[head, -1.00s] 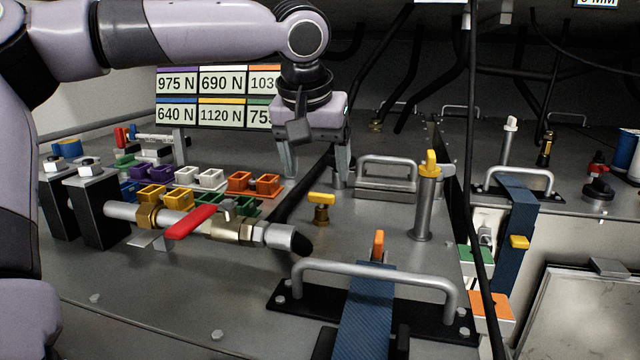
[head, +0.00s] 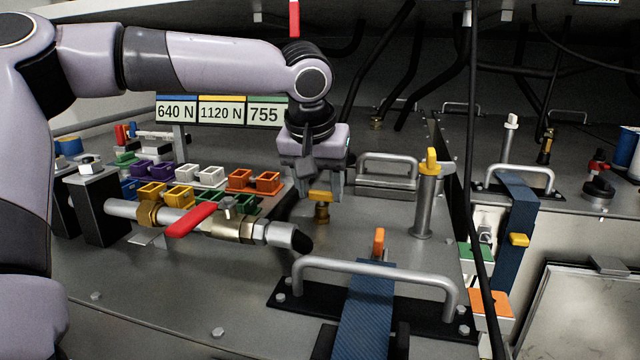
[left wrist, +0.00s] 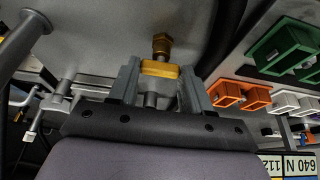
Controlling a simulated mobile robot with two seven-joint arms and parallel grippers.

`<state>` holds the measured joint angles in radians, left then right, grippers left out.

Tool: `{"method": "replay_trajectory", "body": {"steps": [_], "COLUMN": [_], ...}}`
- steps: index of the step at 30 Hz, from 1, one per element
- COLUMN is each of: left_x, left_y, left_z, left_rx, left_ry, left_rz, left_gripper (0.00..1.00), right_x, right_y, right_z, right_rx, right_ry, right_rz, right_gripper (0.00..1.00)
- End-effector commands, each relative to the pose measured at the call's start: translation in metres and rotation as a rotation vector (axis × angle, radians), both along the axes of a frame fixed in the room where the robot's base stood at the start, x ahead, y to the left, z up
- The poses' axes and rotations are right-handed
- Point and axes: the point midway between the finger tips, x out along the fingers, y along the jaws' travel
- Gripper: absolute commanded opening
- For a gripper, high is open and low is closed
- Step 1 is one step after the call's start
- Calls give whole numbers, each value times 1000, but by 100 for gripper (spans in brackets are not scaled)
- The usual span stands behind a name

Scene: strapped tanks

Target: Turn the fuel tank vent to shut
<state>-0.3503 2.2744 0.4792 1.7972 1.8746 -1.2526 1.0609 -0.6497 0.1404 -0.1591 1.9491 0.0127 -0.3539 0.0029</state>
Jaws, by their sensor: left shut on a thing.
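The vent is a small brass fitting with a yellow bar handle (head: 320,195), standing on the grey tank top (head: 345,235). My left gripper (head: 321,188) points down over it and is shut on the yellow handle. The left wrist view shows the handle (left wrist: 160,69) between the two fingers (left wrist: 161,83), with the brass stem (left wrist: 162,44) beyond it. The fingers hide part of the handle in the head view. My right gripper is not in view.
A pipe valve with a red lever (head: 192,220) lies left of the vent. A grey handle bar (head: 375,275) and blue strap (head: 365,310) are in front. A yellow-topped post (head: 426,205) stands right, and coloured open boxes (head: 254,181) sit left. Black hoses hang behind.

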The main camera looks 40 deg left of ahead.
Motion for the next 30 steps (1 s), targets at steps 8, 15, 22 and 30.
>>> {"method": "replay_trajectory", "body": {"steps": [8,15,22,30], "left_x": [0,-1,-1,-1], "left_y": [1,3,5,7], "left_z": [1,1,1,1], "left_rx": [-1,-1,-2,-2], "left_ry": [-2,-3,-5,-5], "left_rz": [-62,-224,-438,-694], "left_gripper": [18,18,18,18], "right_x": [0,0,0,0], "right_y": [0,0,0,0], "right_z": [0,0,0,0], "right_rx": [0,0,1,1], "right_ry": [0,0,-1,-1], "right_rz": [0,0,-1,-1], "right_gripper": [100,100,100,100]}}
